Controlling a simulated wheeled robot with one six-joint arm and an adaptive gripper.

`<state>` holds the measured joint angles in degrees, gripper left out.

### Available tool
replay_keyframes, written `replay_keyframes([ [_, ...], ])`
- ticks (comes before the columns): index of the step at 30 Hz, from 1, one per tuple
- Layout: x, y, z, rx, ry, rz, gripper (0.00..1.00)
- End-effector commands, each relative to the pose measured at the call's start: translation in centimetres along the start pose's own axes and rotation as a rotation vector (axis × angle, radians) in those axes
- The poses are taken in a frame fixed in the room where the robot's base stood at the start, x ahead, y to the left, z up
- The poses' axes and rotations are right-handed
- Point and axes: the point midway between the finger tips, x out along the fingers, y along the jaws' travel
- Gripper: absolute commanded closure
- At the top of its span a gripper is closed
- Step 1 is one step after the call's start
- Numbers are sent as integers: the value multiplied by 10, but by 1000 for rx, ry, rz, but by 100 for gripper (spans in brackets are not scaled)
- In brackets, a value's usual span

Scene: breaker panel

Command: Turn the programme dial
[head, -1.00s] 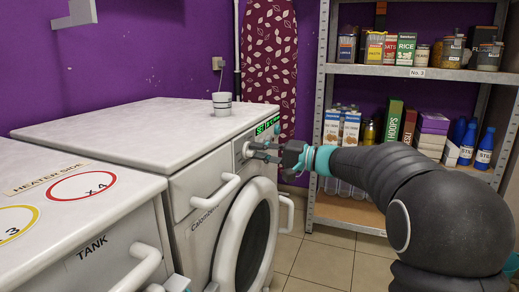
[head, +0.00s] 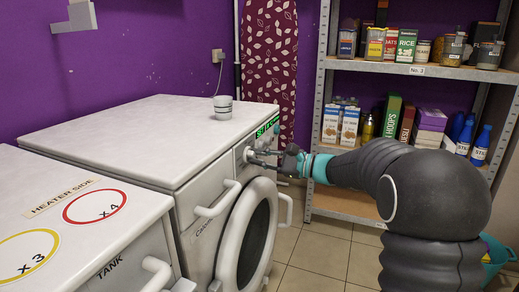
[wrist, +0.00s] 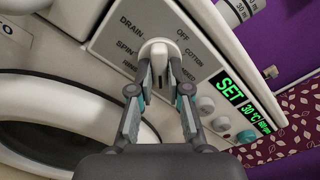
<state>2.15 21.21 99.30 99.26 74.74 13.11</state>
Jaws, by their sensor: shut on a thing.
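The programme dial (wrist: 158,50) is a white knob on the washing machine's control panel, ringed by labels such as DRAIN, OFF, COTTON and SPIN. My gripper (wrist: 158,72) is shut on the dial, one finger on each side of it in the wrist view. The fingers hide part of the lower labels, and I cannot tell exactly where the dial points. In the head view my gripper (head: 262,158) reaches the dial (head: 248,154) from the right. The green display (wrist: 243,103) beside the dial reads SET and 30°C, with smaller text below.
The washing machine (head: 150,135) has a round door (head: 232,235) below the panel and a cup (head: 223,107) on top. A second white unit marked TANK (head: 60,230) stands at the near left. A stocked shelf (head: 430,72) stands behind my arm.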

Motion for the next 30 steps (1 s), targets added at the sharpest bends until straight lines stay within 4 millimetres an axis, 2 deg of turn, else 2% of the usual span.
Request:
replay_keyframes([
  [30, 0, 4, 1, 929, 0, 1, 100],
])
